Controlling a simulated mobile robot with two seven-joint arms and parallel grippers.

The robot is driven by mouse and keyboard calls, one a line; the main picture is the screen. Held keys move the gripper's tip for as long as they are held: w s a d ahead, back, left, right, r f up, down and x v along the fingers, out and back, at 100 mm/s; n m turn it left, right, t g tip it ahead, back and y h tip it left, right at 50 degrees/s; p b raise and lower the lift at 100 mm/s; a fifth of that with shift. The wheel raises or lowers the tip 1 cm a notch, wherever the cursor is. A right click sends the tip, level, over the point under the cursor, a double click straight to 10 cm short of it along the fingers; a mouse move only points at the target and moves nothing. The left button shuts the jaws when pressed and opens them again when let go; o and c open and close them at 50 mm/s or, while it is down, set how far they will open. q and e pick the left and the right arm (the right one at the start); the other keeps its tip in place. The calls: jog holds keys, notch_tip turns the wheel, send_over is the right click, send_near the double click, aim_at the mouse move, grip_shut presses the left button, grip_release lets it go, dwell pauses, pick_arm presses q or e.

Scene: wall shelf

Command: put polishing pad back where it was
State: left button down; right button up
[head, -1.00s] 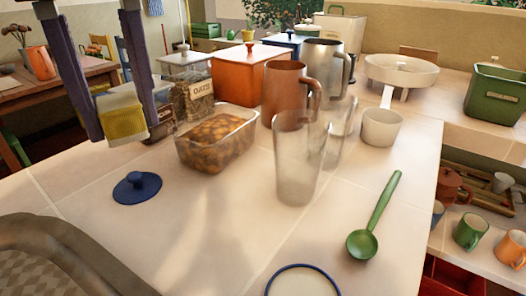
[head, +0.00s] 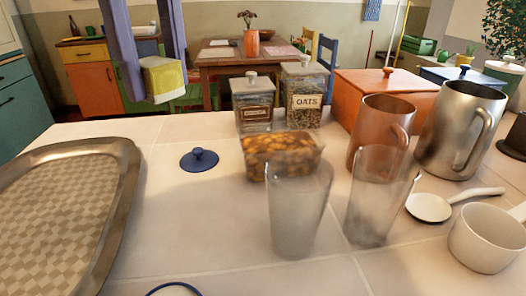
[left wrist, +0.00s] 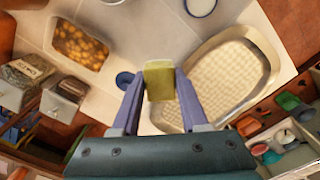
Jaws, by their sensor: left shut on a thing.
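The polishing pad (head: 165,80) is a small block, yellow with a pale side. My left gripper (head: 160,92) is shut on it, with one finger on each side, and holds it in the air. In the head view the pad shows above the back edge of the counter, left of the glass jars. In the left wrist view the pad (left wrist: 159,80) sits between the fingertips of my left gripper (left wrist: 161,88), with the counter beyond it. My right gripper is not in view.
A metal tray (head: 128,190) lies at the counter's left, with a blue knobbed lid (head: 199,158) right of it. A glass food container (head: 283,158), jars, two clear glasses and metal pitchers crowd the middle and right. The tiled counter (head: 200,225) is clear between tray and glasses.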

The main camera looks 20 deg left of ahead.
aim_at(190, 225)
pick_arm(q)
notch_tip(190, 225, down, 18)
jog(key=shift+f, duration=0.15)
jog(key=shift+f, duration=0.1)
jog(key=shift+c, duration=2.1)
grip_release()
jog(key=shift+a+b, duration=0.1)
jog(key=shift+b, duration=0.2)
notch_tip(190, 225, up, 12)
jog(key=shift+r, duration=0.2)
